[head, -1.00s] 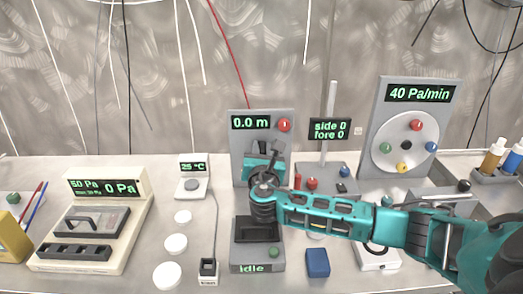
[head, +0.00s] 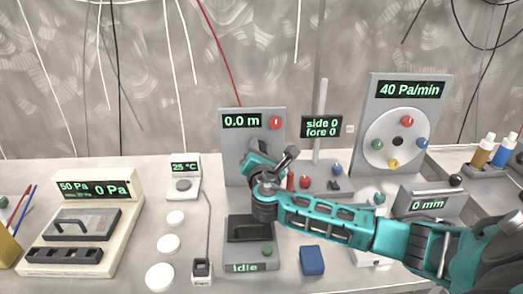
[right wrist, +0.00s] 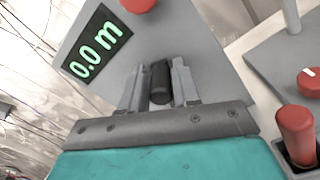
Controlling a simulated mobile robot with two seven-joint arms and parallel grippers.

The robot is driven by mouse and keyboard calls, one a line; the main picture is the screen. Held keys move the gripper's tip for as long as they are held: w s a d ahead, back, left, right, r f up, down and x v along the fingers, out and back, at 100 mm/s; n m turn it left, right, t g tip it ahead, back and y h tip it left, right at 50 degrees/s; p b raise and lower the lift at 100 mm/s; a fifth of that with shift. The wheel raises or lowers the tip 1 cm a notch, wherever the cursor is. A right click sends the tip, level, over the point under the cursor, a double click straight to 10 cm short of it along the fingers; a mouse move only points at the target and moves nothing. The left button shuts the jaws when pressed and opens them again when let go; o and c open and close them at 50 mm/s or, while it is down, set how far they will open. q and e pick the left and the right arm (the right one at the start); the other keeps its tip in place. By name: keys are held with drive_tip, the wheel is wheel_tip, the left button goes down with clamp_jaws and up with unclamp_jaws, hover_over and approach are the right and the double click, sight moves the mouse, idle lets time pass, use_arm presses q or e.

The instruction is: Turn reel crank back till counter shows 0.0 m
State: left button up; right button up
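The reel unit is a grey upright panel (head: 232,160). Its green counter (head: 241,121) reads 0.0 m, and it also reads 0.0 m in the right wrist view (right wrist: 97,43). A red knob (head: 275,122) sits right of the counter. My right gripper (head: 265,163) is in front of the panel's lower part and covers most of the crank. In the right wrist view the dark crank handle (right wrist: 160,82) stands between my right gripper's two fingers (right wrist: 159,90), which appear closed on it. My left gripper is not in view.
Below stands a console (head: 250,267) reading idle. A post with a side/fore display (head: 321,127) and red handles (head: 304,182) are close on the right. A blue block (head: 312,261) lies in front. A dial board (head: 369,95) stands farther right. White discs (head: 168,243) lie left.

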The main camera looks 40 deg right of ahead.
drive_tip(key=o, duration=0.3)
drive_tip(key=shift+d+f, duration=0.1)
drive_tip(key=v, duration=1.3)
drive_tip(key=shift+p, duration=0.35)
